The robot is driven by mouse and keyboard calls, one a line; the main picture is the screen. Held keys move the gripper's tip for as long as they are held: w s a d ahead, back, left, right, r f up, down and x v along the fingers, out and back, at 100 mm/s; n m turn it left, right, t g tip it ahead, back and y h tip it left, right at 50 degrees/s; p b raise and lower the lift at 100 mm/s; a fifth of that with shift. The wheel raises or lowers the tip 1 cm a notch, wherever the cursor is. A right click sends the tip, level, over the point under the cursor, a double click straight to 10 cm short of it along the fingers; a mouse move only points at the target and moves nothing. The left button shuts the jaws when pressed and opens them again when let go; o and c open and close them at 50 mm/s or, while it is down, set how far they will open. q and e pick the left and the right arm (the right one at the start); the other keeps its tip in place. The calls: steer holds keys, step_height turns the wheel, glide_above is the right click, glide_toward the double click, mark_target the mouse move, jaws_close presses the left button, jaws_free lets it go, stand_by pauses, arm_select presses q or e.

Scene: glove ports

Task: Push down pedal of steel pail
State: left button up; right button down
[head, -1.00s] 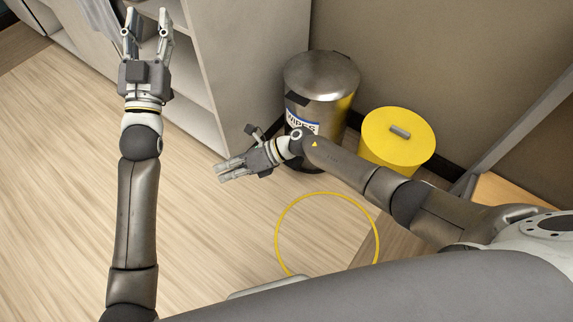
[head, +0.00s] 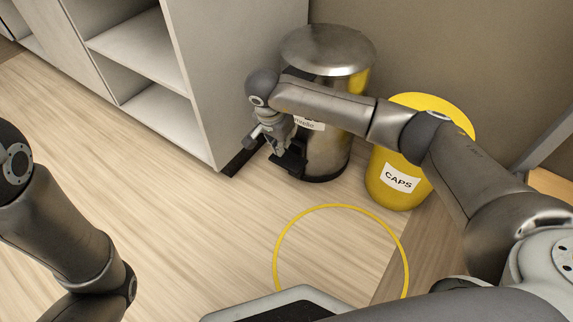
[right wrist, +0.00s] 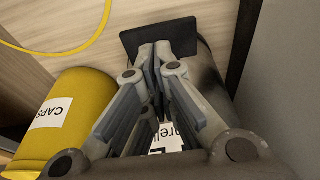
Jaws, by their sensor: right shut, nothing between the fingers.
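The steel pail (head: 325,160) stands upright in the corner beside the cabinet, with its domed lid (head: 325,48) down. Its black pedal (head: 288,163) sticks out low at the front, and it shows as a dark plate in the right wrist view (right wrist: 130,38). My right gripper (head: 282,150) points down with its fingers shut and empty, the tips at or just above the pedal; I cannot tell if they touch. My right arm hides part of the pail's body and label. My left arm shows at the left edge, but its gripper is out of view.
A yellow bin (head: 385,190) labelled CAPS stands right of the pail, partly behind my right arm. A grey open-shelved cabinet (head: 215,70) stands left of the pail. A yellow ring (head: 277,250) lies on the floor in front. The wooden floor at left is clear.

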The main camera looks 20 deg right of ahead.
mark_target(287, 161)
steer(key=shift+d, duration=0.1)
stand_by(0.3)
steer(key=b+x, duration=0.6)
steer(key=x, duration=0.1)
stand_by(0.5)
